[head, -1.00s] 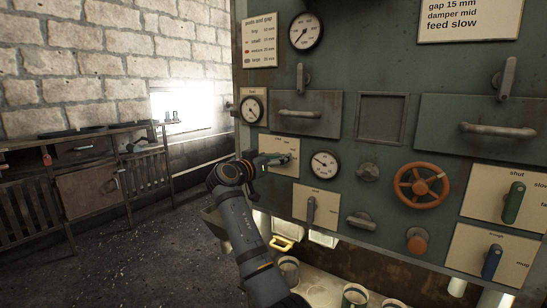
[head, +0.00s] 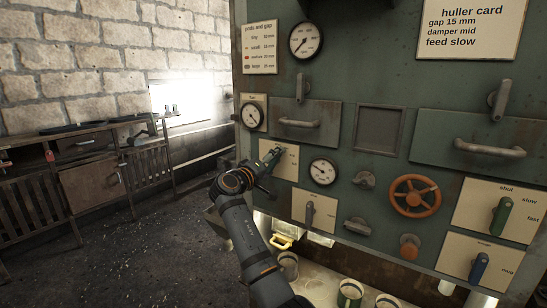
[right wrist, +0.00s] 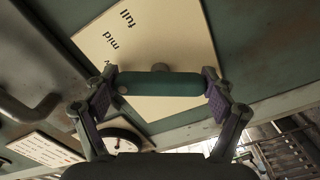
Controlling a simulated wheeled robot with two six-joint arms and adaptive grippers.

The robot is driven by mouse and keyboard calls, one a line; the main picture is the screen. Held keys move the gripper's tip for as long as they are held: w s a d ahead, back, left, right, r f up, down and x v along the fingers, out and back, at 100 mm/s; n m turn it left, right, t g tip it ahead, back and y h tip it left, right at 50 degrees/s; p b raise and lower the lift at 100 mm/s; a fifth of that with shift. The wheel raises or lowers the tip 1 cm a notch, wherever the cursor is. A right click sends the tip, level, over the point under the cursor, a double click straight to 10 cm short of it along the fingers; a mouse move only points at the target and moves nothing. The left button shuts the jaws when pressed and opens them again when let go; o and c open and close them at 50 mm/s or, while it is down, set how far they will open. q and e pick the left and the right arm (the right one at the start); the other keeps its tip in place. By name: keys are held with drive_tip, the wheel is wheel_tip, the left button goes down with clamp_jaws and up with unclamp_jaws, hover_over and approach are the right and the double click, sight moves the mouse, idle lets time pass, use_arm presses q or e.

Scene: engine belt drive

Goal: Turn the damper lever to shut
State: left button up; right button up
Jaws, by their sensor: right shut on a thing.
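The damper lever has a teal-green handle (head: 271,155) on a cream plate (head: 287,168) on the green machine front. In the head view the handle tilts up to the right. My right gripper (head: 265,162) is at the handle and partly covers it. In the right wrist view, the teal handle (right wrist: 160,84) spans between the two purple-padded fingers of my right gripper (right wrist: 160,92), which are shut on it. The plate (right wrist: 140,50) reads "full" and "mid" there; a third word is mostly hidden behind the handle. My left gripper is not in view.
Around the lever are a gauge (head: 322,172), a drawer handle (head: 299,123), a grey lever (head: 310,214) and an orange handwheel (head: 415,196). A green lever (head: 501,216) and a blue lever (head: 479,269) sit at right. Cups (head: 350,294) stand below.

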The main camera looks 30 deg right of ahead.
drive_tip(key=n+p, duration=0.3)
drive_tip(key=n, duration=0.1)
drive_tip(key=shift+r+n+p, duration=0.15)
drive_tip(key=shift+n+p, duration=0.6)
drive_tip(key=shift+n, duration=0.15)
drive_tip(key=o, duration=1)
drive_tip(key=shift+f, duration=0.2)
drive_tip(key=v, duration=1.2)
